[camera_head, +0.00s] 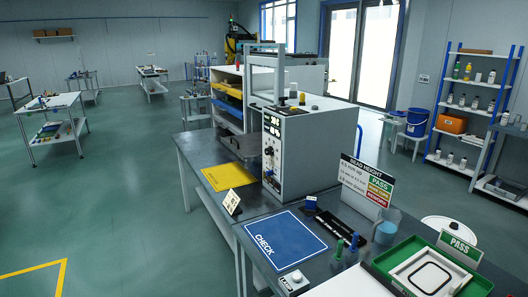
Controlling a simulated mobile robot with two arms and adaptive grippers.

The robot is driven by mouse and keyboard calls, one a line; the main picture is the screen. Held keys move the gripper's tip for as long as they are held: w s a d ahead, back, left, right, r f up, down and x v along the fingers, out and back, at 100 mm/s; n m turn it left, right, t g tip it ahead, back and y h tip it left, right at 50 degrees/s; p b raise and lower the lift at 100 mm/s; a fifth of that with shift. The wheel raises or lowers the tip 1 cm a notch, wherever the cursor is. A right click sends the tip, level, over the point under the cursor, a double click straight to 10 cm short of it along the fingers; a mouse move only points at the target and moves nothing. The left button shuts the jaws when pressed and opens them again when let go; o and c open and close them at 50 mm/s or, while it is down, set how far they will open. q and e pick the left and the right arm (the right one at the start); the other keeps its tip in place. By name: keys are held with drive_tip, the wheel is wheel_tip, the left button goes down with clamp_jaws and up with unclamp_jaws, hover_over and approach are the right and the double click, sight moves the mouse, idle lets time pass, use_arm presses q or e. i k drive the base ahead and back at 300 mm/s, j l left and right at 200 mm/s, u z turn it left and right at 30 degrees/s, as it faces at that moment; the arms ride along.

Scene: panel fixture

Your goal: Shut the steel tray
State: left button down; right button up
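A flat dark grey metal tray (240,146) juts out to the left of the white box-shaped machine (312,145), low down near the bench top. It looks like the steel tray, and it looks pulled out. Its inner end is hidden behind the machine's front edge, so I cannot see how it joins. The machine's front carries a display (273,126) and dark knobs. Neither of my grippers shows in this view.
A yellow mat (228,177) lies in front of the tray, with a small tilted sign (231,202) nearby. A blue CHECK mat (279,239), a bead-height sign (366,186) and a green PASS tray (400,252) occupy the nearer bench. Open floor (120,200) lies left.

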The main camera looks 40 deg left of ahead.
sight(245, 146)
drive_tip(key=i+j+z, duration=0.1)
drive_tip(key=j+z, duration=0.2)
drive_tip(key=j, duration=0.8)
drive_tip(key=j+z, duration=0.25)
drive_tip(key=j, duration=0.85)
